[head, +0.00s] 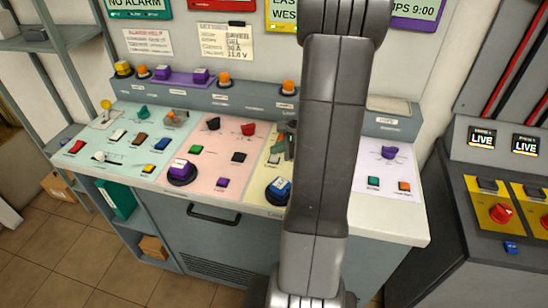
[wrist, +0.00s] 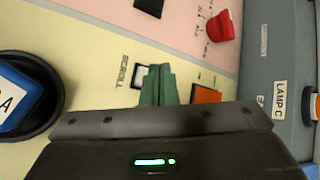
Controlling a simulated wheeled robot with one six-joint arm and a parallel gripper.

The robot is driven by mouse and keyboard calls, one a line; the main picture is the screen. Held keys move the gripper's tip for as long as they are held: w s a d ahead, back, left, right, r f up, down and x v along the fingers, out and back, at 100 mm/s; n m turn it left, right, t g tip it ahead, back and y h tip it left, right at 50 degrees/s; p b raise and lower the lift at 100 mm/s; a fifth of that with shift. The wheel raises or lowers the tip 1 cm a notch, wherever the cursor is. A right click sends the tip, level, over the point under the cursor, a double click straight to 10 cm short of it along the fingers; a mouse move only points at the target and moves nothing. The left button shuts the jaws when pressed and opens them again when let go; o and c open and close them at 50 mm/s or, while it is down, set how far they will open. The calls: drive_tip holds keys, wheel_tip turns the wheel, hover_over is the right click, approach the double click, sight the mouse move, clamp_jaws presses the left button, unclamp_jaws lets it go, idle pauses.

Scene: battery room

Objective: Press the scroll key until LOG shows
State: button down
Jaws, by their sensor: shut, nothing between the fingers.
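My gripper (wrist: 157,86) is shut and empty, its green fingertips together over the yellow panel. In the wrist view a small white key (wrist: 138,76) in a dark frame lies just left of the fingertips, which cover part of it. Sideways lettering beside it seems to read SCROLL. I cannot tell whether the fingers touch the key. In the head view my arm hides much of the yellow panel (head: 254,188). The yellow-framed display (head: 284,12) above it shows cropped text beginning EAS and WES; LOG is not visible there.
An orange key (wrist: 207,95) is right of the fingertips, partly hidden by my gripper. A blue knob (wrist: 15,100) stands at the left and a red knob (wrist: 221,26) at the upper right. A grey ledge with a LAMP C label (wrist: 279,101) rises at the right.

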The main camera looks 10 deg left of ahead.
sight(278, 159)
drive_tip(key=shift+r+p, duration=1.65)
drive_tip(key=shift+r, duration=0.7)
